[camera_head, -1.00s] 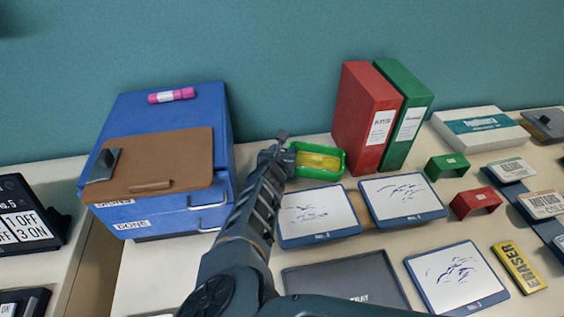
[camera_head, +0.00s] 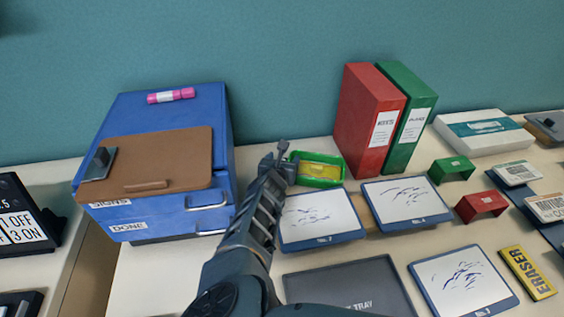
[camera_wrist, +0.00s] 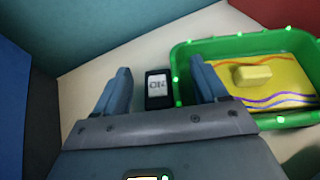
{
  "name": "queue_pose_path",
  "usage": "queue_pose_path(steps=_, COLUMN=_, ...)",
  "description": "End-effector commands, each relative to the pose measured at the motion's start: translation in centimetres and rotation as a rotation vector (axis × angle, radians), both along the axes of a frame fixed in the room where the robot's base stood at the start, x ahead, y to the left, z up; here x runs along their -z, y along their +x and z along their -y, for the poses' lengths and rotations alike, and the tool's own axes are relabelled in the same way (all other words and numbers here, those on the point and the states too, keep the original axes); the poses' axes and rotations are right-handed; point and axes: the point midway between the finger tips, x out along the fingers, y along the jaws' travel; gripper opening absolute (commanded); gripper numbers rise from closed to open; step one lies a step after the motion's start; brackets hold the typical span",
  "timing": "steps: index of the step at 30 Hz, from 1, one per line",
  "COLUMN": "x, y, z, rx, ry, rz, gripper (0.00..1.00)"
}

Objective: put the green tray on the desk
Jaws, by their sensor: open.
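The green tray (camera_head: 342,164) has a yellow inside and stands on the pale desk (camera_head: 146,283) in front of the red binder. In the wrist view the tray (camera_wrist: 192,48) shows wavy coloured lines and a yellow block inside it. My gripper (camera_head: 280,161) is at the tray's left end. In the wrist view my gripper (camera_wrist: 160,84) is open, with its right finger overlapping the tray's left rim and its left finger over bare desk. Whether the right finger touches the rim cannot be told.
A small black labelled item (camera_wrist: 158,89) shows between the fingers. The blue box (camera_head: 222,125) stands left of my arm. The red binder (camera_head: 360,115) and green binder (camera_head: 415,110) stand behind the tray. Whiteboards (camera_head: 322,216) lie close in front.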

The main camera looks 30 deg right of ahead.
Motion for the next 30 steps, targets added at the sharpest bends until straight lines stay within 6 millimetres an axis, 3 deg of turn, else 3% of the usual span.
queue_pose_path(steps=7, x=-1.2, y=-1.2, z=-1.1, rx=-0.002, ry=-0.002, rz=-0.001, gripper=0.72)
queue_pose_path(steps=15, x=-3.1, y=-4.5, z=-3.6, rx=-0.004, ry=-0.003, rz=-0.001, gripper=0.72)
queue_pose_path(steps=30, x=-4.5, y=-8.6, z=-6.7, rx=-0.001, ry=-0.001, rz=0.000, gripper=0.72)
